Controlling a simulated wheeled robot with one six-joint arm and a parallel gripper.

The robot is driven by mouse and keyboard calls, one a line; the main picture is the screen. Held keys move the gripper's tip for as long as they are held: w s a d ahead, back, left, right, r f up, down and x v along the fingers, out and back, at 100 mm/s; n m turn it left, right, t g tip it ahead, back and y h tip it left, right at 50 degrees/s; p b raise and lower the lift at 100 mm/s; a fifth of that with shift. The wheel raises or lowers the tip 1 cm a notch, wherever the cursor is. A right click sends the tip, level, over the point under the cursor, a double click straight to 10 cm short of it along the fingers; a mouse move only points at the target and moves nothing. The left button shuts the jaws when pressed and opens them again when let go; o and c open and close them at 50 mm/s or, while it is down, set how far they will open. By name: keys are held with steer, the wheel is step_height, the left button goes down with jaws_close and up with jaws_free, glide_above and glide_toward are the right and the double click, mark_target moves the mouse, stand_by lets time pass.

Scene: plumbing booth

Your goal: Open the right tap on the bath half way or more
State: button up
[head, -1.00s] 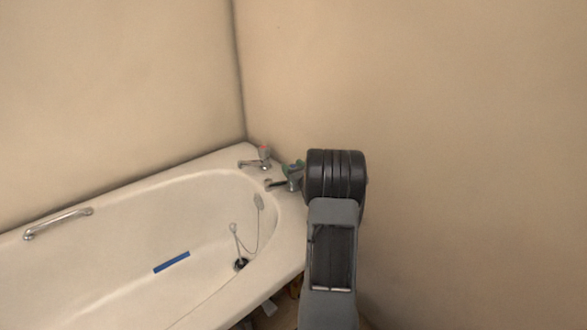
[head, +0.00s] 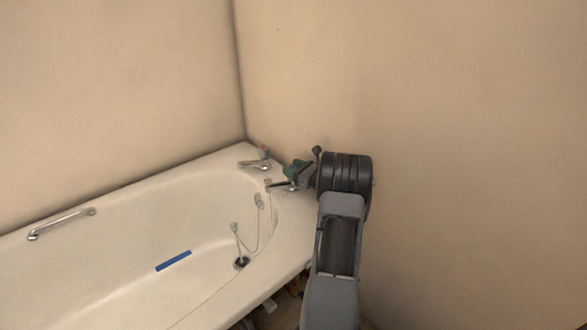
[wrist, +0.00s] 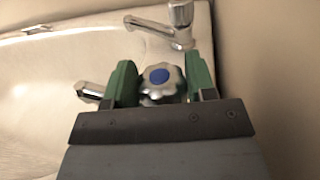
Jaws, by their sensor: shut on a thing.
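The right tap (wrist: 161,79) shows in the wrist view as a chrome knob with a blue disc on top, its spout (wrist: 89,91) pointing left over the bath. My gripper (wrist: 162,82) has green fingers on both sides of this knob and is shut on it. In the head view my gripper (head: 293,171) is at the bath's right end and largely hides the tap's knob; the spout sticks out to its left. The bath (head: 130,240) is cream. The other tap (head: 256,163) stands farther back, with a reddish top.
A plug on a chain (head: 241,262) lies in the bath by the drain. A blue strip (head: 173,261) lies on the bath floor, and a grab rail (head: 61,223) is on the left rim. The wall (head: 450,150) is close on the right.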

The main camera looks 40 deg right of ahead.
steer(key=o, duration=0.9)
steer(key=shift+r+p, duration=0.3)
steer(key=shift+r, duration=0.25)
step_height(320, 180, up, 3)
steer(key=shift+r+p, duration=0.1)
steer(key=shift+p, duration=0.75)
steer(key=s+a+r+p, duration=0.1)
steer(key=s+a+r, duration=0.1)
steer(key=s+r, duration=0.1)
steer(key=s+a+r+p, duration=0.1)
steer(key=s+a+r, duration=0.2)
steer(key=s, duration=0.1)
steer(key=s+a+r+p, duration=0.2)
steer(key=s, duration=0.2)
steer(key=shift+s+a+r, duration=0.35)
steer(key=shift+r, duration=0.05)
